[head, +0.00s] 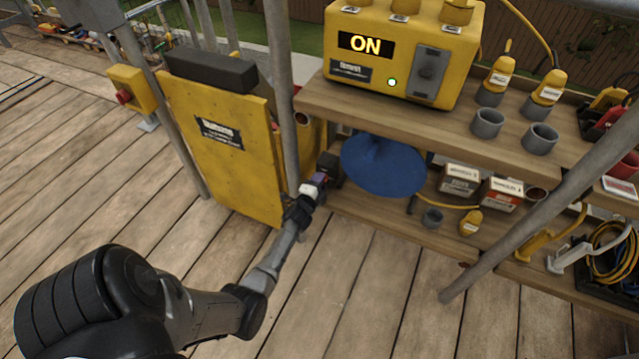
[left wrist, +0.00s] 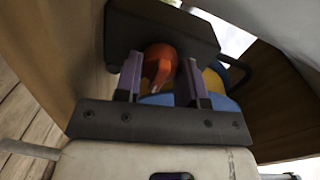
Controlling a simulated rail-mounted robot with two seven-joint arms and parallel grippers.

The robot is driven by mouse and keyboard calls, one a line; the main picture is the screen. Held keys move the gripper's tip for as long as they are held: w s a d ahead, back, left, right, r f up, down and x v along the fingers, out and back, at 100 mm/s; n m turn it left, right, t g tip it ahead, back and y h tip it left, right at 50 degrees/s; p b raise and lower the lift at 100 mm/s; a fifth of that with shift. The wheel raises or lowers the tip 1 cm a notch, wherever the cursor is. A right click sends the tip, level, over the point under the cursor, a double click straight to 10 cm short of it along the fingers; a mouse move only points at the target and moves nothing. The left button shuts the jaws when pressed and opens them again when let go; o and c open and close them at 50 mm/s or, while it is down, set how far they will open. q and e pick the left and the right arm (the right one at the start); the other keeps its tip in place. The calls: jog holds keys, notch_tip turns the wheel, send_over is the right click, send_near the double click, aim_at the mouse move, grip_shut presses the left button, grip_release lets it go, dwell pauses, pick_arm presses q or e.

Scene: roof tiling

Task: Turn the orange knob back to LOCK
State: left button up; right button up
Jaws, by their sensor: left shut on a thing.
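The orange knob (left wrist: 158,62) shows in the left wrist view, in front of a dark housing (left wrist: 133,30). My left gripper (left wrist: 161,80) has its two purple-grey fingers on either side of the knob and is shut on it. No LOCK marking is readable. In the head view my left gripper (head: 319,181) is at the left end of the lower shelf, beside a blue round disc (head: 383,166). The knob is hidden there. My right gripper is in neither view.
A yellow box with a lit ON display (head: 366,43) stands on the upper shelf (head: 400,112). A yellow panel (head: 228,150) and a grey pole (head: 280,90) stand close left of my gripper. Another pole (head: 540,205) slants at right. Deck boards in front are clear.

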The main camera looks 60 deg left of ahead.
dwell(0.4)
pick_arm(q)
jog(key=o, duration=0.9)
jog(key=shift+s+d+r+p, duration=0.15)
jog(key=shift+s+d+p, duration=0.1)
jog(key=shift+s+p, duration=0.2)
jog(key=p+v, duration=0.5)
jog(key=v, duration=0.7)
jog(key=shift+s+d, duration=0.25)
jog(key=shift+s, duration=0.1)
